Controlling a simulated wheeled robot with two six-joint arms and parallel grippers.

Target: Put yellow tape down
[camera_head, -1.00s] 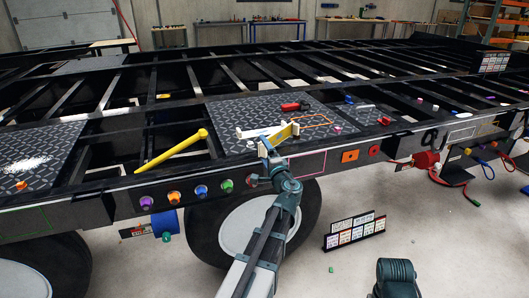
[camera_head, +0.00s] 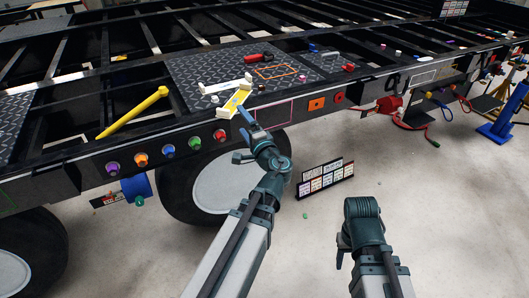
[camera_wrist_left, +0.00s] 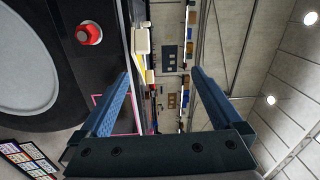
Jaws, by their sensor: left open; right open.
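The yellow tape (camera_head: 235,102) appears as a yellow piece with white ends, lying at the front edge of the dark tread plate on the trailer frame. In the left wrist view, a narrow yellow strip of it (camera_wrist_left: 137,66) shows beyond the fingers, beside a white block. My left gripper (camera_head: 241,134) is open, just in front of and below the tape at the frame's edge. Its two blue fingers (camera_wrist_left: 161,78) are spread with nothing held between them. My right gripper (camera_head: 343,250) is low on the right over the floor, away from the trailer; its fingers barely show.
A yellow tube (camera_head: 133,113) lies across the frame to the left. A red-handled tool (camera_head: 258,58) and an orange outline (camera_head: 276,72) are on the tread plate (camera_head: 190,68). Coloured knobs line the side rail.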

